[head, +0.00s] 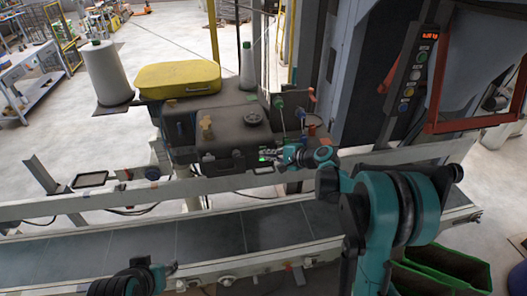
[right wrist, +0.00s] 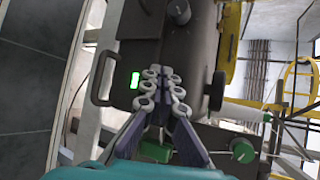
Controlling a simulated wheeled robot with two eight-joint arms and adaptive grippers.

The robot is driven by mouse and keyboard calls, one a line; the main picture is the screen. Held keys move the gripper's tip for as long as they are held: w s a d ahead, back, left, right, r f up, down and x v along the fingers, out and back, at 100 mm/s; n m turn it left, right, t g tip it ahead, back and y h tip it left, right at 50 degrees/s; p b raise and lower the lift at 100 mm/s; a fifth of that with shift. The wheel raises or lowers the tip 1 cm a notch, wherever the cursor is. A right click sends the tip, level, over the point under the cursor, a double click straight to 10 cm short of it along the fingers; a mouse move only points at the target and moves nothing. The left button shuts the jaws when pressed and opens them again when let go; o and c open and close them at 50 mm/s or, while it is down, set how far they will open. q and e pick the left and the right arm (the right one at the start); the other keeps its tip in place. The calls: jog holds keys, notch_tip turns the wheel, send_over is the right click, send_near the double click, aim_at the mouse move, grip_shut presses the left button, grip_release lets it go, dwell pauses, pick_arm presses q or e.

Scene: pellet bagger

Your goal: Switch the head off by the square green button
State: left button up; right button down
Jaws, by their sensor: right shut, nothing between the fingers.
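The dark sewing head (head: 225,122) stands behind the conveyor in the head view, and its body fills the upper middle of the right wrist view (right wrist: 185,45). A small lit green button (head: 262,158) shows low on its front; in the right wrist view the lit green button (right wrist: 134,80) is just left of my fingertips. My right gripper (head: 272,155) is shut and empty, close to the machine's front; its fingertips (right wrist: 163,82) are together beside the button. I cannot tell whether they touch the housing. Part of my left gripper (head: 168,268) shows at the bottom edge, its fingers unclear.
A yellow cover (head: 178,79) and a thread cone (head: 248,66) sit on top of the machine; a large white cone (head: 104,72) stands left. The conveyor (head: 190,238) runs across the front. A control panel (head: 410,75) with several buttons is at right. Green-topped knobs (head: 278,102) are near my right gripper.

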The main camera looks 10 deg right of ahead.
jog(key=shift+w, duration=0.3)
dwell(0.5)
jog(key=shift+s, duration=1)
jog(key=s+b, duration=0.1)
jog(key=s, duration=0.5)
